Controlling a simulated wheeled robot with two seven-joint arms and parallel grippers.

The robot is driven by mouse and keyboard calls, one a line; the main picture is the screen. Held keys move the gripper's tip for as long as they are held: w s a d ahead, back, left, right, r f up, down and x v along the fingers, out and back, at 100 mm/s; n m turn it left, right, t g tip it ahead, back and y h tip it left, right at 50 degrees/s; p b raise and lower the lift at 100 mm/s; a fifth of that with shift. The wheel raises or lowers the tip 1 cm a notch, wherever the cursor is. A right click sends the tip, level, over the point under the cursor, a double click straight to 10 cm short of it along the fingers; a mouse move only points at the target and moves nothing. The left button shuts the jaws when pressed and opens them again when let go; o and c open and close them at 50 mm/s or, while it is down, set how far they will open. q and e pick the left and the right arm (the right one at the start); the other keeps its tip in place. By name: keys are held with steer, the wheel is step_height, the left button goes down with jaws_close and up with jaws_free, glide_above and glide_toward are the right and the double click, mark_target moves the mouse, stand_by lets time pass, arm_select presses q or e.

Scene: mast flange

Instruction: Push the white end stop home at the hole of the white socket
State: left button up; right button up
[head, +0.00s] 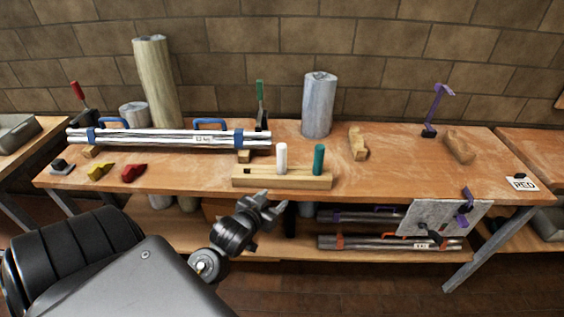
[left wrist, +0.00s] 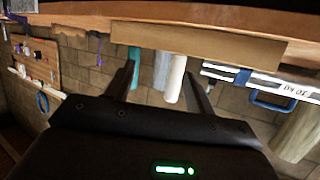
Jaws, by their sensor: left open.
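The white end stop (head: 282,158) looks like an upright white peg standing in a pale wooden block (head: 250,180) near the bench's front edge. A green peg (head: 319,159) stands to its right in the same block. My left gripper (head: 270,207) is open and empty, in front of and below the block. In the left wrist view, which looks upside down, the white peg (left wrist: 175,80) shows between the spread fingers (left wrist: 163,82), beyond them and apart. The green peg (left wrist: 134,65) is beside it. I cannot make out a white socket or its hole. My right gripper is not in view.
A strapped bundle of metal tubes (head: 170,138) lies behind the block. A grey plate (head: 435,213) with purple clamps hangs at the bench's front right. A grey cylinder (head: 319,105) and wooden pieces (head: 358,143) stand behind. The bench top (head: 400,178) right of the block is clear.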

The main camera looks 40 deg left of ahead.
mark_target(280, 153)
arm_select(q)
steer(key=w+a+r+t, duration=0.1)
steer(key=w+a+r, duration=0.1)
steer(key=w+a+r+n+t+y, duration=0.1)
steer(key=w+a+r, duration=0.1)
steer(key=w, duration=0.1)
steer(key=w+a+r+t+p, duration=0.1)
steer(key=w+a+r, duration=0.1)
steer(key=w+r, duration=0.1)
steer(key=shift+y, duration=0.4)
steer(key=shift+w+a+f, duration=0.1)
steer(key=shift+w+a, duration=0.1)
steer(key=shift+w, duration=0.25)
steer(key=shift+w+p, duration=0.15)
steer(key=shift+p, duration=0.2)
steer(key=p+x, duration=0.1)
steer(key=x, duration=0.4)
steer(key=shift+f+p, duration=0.1)
steer(key=shift+p, duration=0.2)
steer(key=c, duration=1.1)
